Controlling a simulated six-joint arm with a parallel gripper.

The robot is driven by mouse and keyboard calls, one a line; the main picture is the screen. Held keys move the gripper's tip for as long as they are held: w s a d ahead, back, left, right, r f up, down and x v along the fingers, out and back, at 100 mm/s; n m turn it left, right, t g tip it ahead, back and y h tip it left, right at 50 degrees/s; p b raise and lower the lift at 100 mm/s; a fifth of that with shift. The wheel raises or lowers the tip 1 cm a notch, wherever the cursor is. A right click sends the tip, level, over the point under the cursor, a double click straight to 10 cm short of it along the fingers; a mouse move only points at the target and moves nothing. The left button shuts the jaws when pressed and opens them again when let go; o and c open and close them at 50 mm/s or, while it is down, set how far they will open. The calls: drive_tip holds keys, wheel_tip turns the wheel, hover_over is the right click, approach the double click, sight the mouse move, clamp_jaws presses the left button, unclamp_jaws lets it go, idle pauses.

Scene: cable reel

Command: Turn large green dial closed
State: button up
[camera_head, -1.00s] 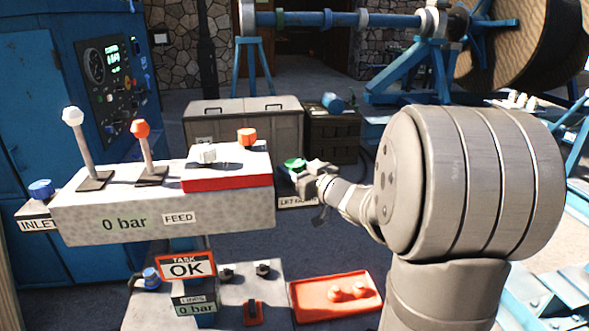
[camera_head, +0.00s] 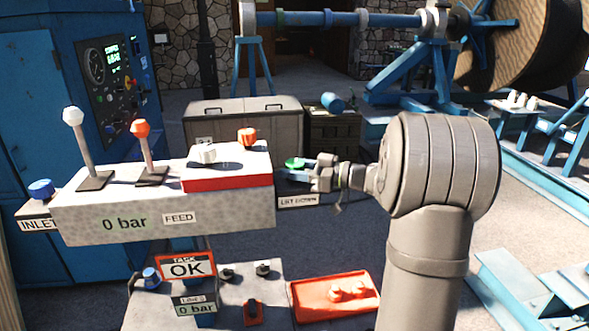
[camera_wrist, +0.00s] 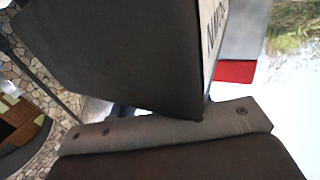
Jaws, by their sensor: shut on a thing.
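The large green dial (camera_head: 295,163) sits on a small dark bracket at the right end of the speckled panel. A label (camera_head: 298,201) below it seems to read LIFT DOWN. My gripper (camera_head: 304,170) reaches in from the right and is shut on the green dial. The fingers hide part of its side and base. In the wrist view a dark block with a white label (camera_wrist: 213,30) fills the upper middle, close to a grey screwed plate. The dial cannot be made out there.
The panel (camera_head: 150,215) carries a white-topped lever (camera_head: 74,118), an orange-topped lever (camera_head: 141,130), a white knob (camera_head: 204,153), an orange knob (camera_head: 247,137) and a blue INLET knob (camera_head: 41,188). A red tray (camera_head: 315,302) lies below. A grey chest (camera_head: 245,124) stands behind.

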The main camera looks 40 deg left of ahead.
drive_tip(key=n+g+h, duration=0.2)
drive_tip(key=g, duration=0.1)
drive_tip(key=n+g+h, duration=0.2)
drive_tip(key=n+g, duration=0.1)
drive_tip(key=shift+g, duration=0.4)
drive_tip(key=o, duration=1)
drive_tip(key=v, duration=0.7)
drive_tip(key=shift+w, duration=0.25)
drive_tip(key=shift+s, duration=0.1)
